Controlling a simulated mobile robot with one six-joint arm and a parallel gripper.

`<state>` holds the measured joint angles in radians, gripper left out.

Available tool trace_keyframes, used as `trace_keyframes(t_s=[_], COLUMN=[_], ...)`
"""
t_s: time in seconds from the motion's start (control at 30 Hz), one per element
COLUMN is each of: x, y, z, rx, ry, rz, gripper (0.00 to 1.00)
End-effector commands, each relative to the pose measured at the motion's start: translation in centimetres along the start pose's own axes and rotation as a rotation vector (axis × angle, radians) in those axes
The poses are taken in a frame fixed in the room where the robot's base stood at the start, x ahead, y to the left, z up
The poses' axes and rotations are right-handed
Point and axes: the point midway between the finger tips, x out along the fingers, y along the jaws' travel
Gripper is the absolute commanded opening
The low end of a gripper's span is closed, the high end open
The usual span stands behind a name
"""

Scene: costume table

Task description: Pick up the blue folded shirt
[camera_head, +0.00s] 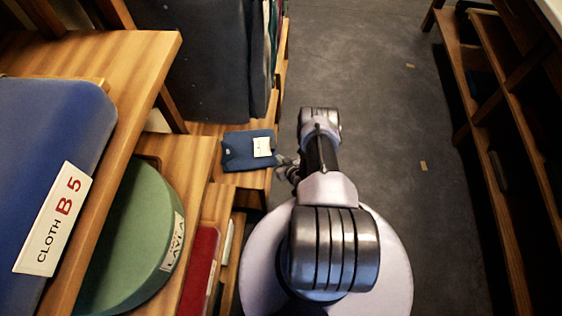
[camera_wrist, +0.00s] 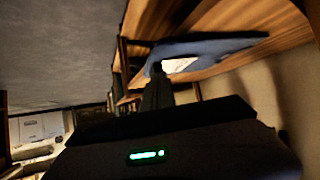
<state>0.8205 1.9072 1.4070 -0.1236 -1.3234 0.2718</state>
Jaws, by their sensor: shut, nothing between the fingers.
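The blue folded shirt (camera_head: 236,152) lies flat on a wooden shelf (camera_head: 256,180) left of my arm, with a white label on its right part. In the wrist view the shirt (camera_wrist: 222,46) shows as a thin blue slab on the wood, its white label facing me. My gripper (camera_head: 283,161) is just right of the shirt's near right side, small and partly hidden by my arm. In the wrist view my gripper (camera_wrist: 157,70) is dark, shut and empty, with its tip close to the label. I cannot tell whether it touches the shirt.
At left are a large blue item labelled CLOTH B 5 (camera_head: 60,130), a green round box (camera_head: 130,240) and a red item (camera_head: 200,258). Dark upright panels (camera_head: 195,60) stand behind the shirt.

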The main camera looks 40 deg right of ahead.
Motion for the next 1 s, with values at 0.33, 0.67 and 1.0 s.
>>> trace_keyframes(t_s=[0.33, 0.67, 1.0], x=[5.7, 6.1, 4.8], y=[0.0, -0.1, -0.2], z=[-3.4, -2.0, -0.9], rx=[0.0, 0.003, 0.007], ry=[0.0, -0.006, -0.015], rz=[0.0, 0.0, -0.002], gripper=[0.0, 0.0, 0.0])
